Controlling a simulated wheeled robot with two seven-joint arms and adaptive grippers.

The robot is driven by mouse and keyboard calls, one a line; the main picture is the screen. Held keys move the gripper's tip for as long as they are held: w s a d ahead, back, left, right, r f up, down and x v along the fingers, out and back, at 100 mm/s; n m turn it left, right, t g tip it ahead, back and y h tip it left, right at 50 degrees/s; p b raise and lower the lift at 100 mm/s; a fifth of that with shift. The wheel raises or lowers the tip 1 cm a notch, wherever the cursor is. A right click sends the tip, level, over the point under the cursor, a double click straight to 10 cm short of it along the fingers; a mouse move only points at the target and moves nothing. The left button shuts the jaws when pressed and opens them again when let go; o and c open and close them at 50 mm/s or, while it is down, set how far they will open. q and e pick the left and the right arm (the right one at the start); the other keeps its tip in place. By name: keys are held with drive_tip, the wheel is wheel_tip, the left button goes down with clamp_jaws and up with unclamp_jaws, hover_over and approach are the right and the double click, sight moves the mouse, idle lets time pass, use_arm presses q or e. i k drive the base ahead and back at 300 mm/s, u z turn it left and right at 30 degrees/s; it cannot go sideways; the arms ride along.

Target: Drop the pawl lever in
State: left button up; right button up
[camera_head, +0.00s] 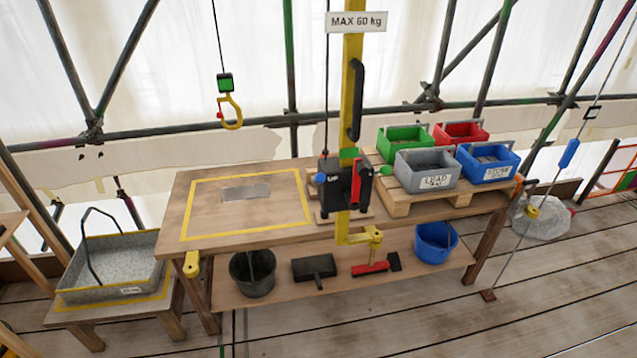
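A small winch unit (337,185) with a black body sits at the front right of the workbench, against the yellow post (352,90). A red lever (361,182) stands roughly upright on its right side, and a small blue knob (320,178) shows on its left. I cannot tell for sure which part is the pawl lever, or whether it is engaged. A dark rope (326,110) runs up from the winch. Neither of my grippers is in view.
The workbench (225,180) has a yellow-outlined area with a grey plate (245,192). A yellow hook (231,112) hangs above it. Several coloured bins stand on a pallet (400,203) at right. A grey tray (110,268) stands at left. Buckets and tools lie on the lower shelf.

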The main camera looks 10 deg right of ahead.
sight(320, 178)
drive_tip(key=u, duration=1.15)
drive_tip(key=i, duration=0.4)
drive_tip(key=z, duration=0.7)
